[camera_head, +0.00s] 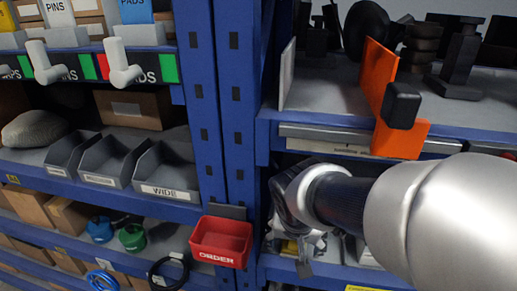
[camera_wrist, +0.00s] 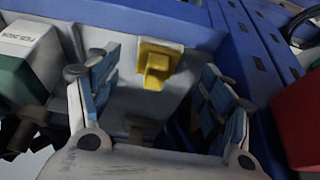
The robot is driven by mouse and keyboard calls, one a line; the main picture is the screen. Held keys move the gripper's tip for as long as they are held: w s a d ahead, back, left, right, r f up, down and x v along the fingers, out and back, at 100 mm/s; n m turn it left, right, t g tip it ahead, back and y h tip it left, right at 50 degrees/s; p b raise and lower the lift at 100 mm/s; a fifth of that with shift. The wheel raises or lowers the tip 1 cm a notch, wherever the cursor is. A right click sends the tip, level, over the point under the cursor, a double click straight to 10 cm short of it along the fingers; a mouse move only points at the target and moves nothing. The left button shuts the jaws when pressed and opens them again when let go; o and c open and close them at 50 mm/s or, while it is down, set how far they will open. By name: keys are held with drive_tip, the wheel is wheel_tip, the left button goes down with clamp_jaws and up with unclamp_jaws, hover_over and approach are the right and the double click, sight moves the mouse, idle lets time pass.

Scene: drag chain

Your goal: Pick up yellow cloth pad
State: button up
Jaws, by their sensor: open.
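A small yellow object (camera_wrist: 154,64), which looks like the yellow pad, shows in the wrist view near the top centre. I cannot tell how much distance is left in depth. In the head view my gripper (camera_head: 304,258) is at the lower shelf right of the blue post, and a bit of yellow (camera_head: 289,247) shows beside it.
A red ORDER bin (camera_head: 221,241) hangs by the blue post (camera_head: 220,100) and shows close at right in the wrist view (camera_wrist: 297,120). An orange bracket (camera_head: 378,85) stands above my arm. A green-and-white box (camera_wrist: 28,65) is left of my fingers. Grey bins (camera_head: 163,168) sit left.

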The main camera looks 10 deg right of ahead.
drive_tip(key=shift+w+d, duration=0.3)
drive_tip(key=shift+w, duration=0.45)
drive_tip(key=shift+w+d, duration=0.25)
drive_tip(key=shift+w, duration=0.5)
drive_tip(key=b+x, duration=0.1)
drive_tip(key=x, duration=0.4)
drive_tip(key=shift+w+d, duration=0.1)
drive_tip(key=shift+w, duration=0.15)
drive_tip(key=shift+c, duration=0.3)
drive_tip(key=c, duration=1.2)
drive_tip(key=shift+r, duration=0.45)
drive_tip(key=shift+s+a+f+b, duration=0.1)
drive_tip(key=shift+s+a+b, duration=0.6)
drive_tip(key=shift+s, duration=2.15)
drive_tip(key=shift+s+a+b, duration=0.15)
drive_tip(key=shift+s+a, duration=1)
drive_tip(key=shift+s, duration=1.75)
drive_tip(key=shift+s+a+f+b, duration=0.1)
drive_tip(key=shift+s+a+b, duration=0.6)
drive_tip(key=shift+s, duration=2.15)
drive_tip(key=shift+a+p, duration=0.25)
drive_tip(key=shift+p, duration=0.1)
